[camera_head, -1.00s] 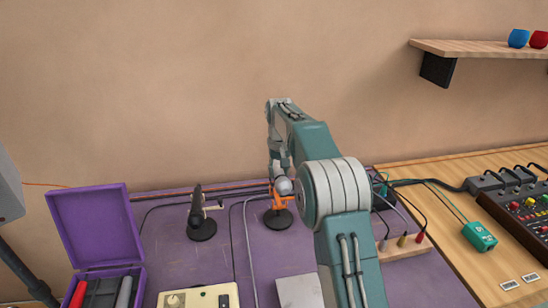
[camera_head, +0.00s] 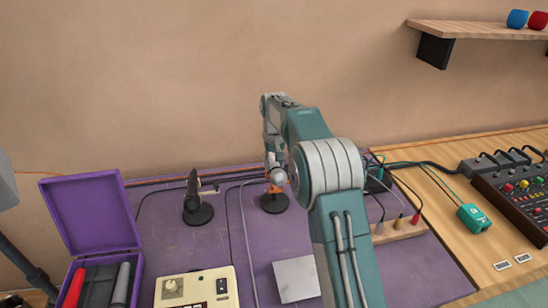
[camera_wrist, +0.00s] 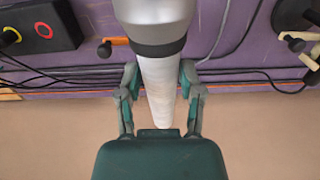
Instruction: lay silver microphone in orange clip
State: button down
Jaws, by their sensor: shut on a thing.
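The silver microphone (camera_wrist: 162,95) is held between the two fingers of my gripper (camera_wrist: 160,88), which are shut on its handle. Its wide head end points to the top of the wrist view. In the head view its round grey head (camera_head: 278,179) is just above and in front of the orange clip (camera_head: 273,189), which stands on a round black base (camera_head: 274,204). A small orange side part of the clip (camera_wrist: 116,41) shows left of the microphone in the wrist view. The microphone hides most of the clip, so I cannot tell whether they touch.
A black stand (camera_head: 197,213) is left of the clip. An open purple case (camera_head: 92,215) with a red item (camera_head: 74,288), a cream box (camera_head: 196,289) and a pale square plate (camera_head: 297,279) are nearer. Cables run behind. A black box (camera_wrist: 40,24) is on the clip's other side.

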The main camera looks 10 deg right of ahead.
jog(key=shift+f, duration=3)
jog(key=shift+c, duration=0.8)
grip_release()
